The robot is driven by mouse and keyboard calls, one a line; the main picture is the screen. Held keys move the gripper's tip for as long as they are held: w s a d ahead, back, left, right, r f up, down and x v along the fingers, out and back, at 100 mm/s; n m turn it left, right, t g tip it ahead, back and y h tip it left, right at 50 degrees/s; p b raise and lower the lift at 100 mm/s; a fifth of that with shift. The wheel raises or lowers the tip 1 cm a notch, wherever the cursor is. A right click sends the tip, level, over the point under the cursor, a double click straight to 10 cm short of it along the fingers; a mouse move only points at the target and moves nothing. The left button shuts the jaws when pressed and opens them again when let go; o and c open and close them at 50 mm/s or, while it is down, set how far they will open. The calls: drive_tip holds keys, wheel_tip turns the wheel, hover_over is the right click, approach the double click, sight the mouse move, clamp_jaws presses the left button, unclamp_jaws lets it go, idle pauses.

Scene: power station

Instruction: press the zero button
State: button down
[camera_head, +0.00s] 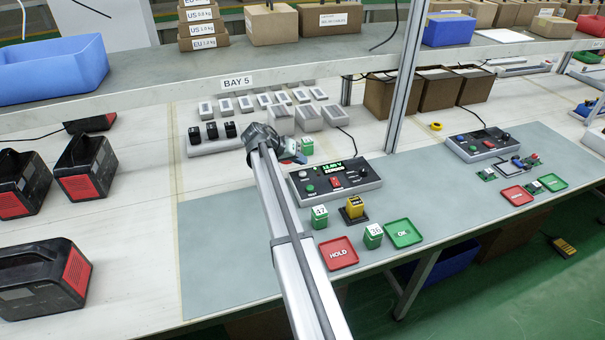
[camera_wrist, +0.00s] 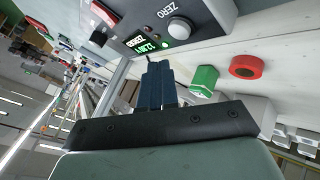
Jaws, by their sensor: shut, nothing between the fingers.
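The zero button is the pale round button (camera_wrist: 180,28) beside the word ZERO on the grey control panel (camera_wrist: 218,12) in the wrist view. In the head view it sits at the left end of the panel (camera_head: 345,190), as a pale round button (camera_head: 304,174). My gripper (camera_head: 299,158) is just behind the panel's back edge, above the bench. In the wrist view its dark blue fingers (camera_wrist: 158,68) are together and empty. Their tips point toward the lit green display (camera_wrist: 150,44) and appear apart from the button.
A green cell (camera_wrist: 205,80) and a red round object (camera_wrist: 247,67) stand near the fingers in the wrist view. The panel also has a green button (camera_head: 310,188) and a red switch (camera_head: 334,181). Green and yellow cells and red HOLD (camera_head: 338,253) and green OK (camera_head: 403,233) trays lie in front. A shelf (camera_head: 170,82) runs overhead behind.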

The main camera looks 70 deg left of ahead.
drive_tip(key=shift+r, duration=1.5)
